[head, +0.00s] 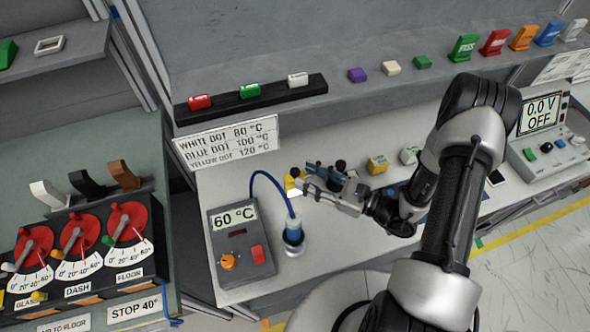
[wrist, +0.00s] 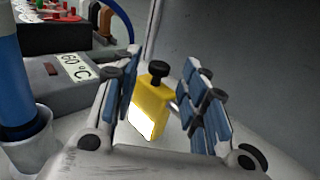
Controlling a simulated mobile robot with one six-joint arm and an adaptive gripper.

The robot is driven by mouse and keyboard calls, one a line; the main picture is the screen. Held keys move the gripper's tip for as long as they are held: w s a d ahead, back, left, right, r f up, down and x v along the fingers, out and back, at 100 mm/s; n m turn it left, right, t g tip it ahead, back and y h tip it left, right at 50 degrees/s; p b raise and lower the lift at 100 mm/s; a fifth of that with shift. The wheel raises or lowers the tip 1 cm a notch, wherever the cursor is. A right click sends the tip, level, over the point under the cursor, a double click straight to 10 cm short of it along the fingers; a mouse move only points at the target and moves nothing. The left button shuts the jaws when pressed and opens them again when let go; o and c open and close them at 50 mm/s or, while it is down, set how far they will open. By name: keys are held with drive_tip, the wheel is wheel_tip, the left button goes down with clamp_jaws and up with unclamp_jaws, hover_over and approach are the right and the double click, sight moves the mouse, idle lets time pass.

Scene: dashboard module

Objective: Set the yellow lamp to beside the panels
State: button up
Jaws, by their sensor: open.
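A yellow lamp (head: 290,184) with a white face and a black knob on top stands on the light bench, right of the 60 °C box. In the wrist view the lamp (wrist: 152,100) shows between my blue-padded fingers, with a gap on the right side. My gripper (head: 313,175) is open and points left at the lamp; the wrist view also shows my gripper (wrist: 163,92). I cannot tell how deep the lamp sits between the fingers. The dial panels (head: 79,243) stand at the left, with red discs and levers.
The 60 °C box (head: 240,243) and a blue tool in its holder (head: 293,240) stand close left of my gripper. Another yellow block (head: 377,164) and a white one (head: 409,155) stand right of it. A shelf with coloured blocks runs behind. A gap separates bench and panels.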

sight(299, 173)
drive_tip(key=shift+x, duration=2.35)
clamp_jaws()
